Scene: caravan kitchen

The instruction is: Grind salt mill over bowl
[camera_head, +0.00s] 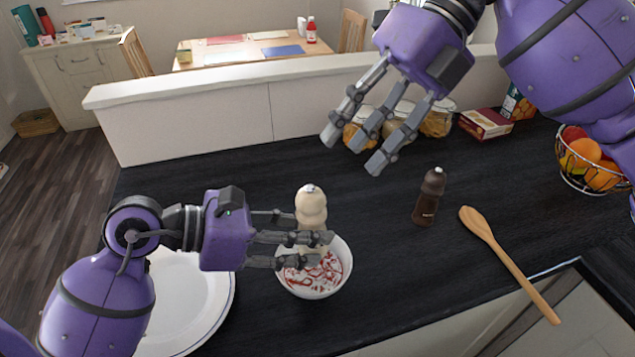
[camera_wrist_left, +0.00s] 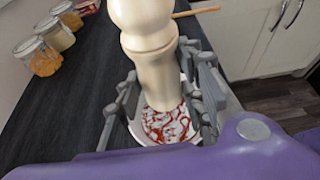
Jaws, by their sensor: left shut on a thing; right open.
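A cream-coloured mill (camera_head: 311,206) stands upright above the white bowl (camera_head: 347,262), which has red streaks inside. My left gripper (camera_head: 325,247) is shut around the mill's lower body. In the left wrist view, the mill (camera_wrist_left: 150,60) rises between the fingers of my left gripper (camera_wrist_left: 165,100), with the bowl (camera_wrist_left: 138,132) below it. The mill's bottom end is partly hidden by the fingers. My right gripper (camera_head: 365,135) is open and empty, raised above the counter at the upper middle. A dark brown mill (camera_head: 427,198) stands on the counter to the right of the bowl.
A white plate (camera_head: 190,300) lies left of the bowl, partly behind my left arm. A wooden spoon (camera_head: 507,262) lies at the right. Jars (camera_head: 437,121), a red box (camera_head: 486,124) and a fruit basket (camera_head: 590,177) stand at the back. The counter between bowl and dark mill is clear.

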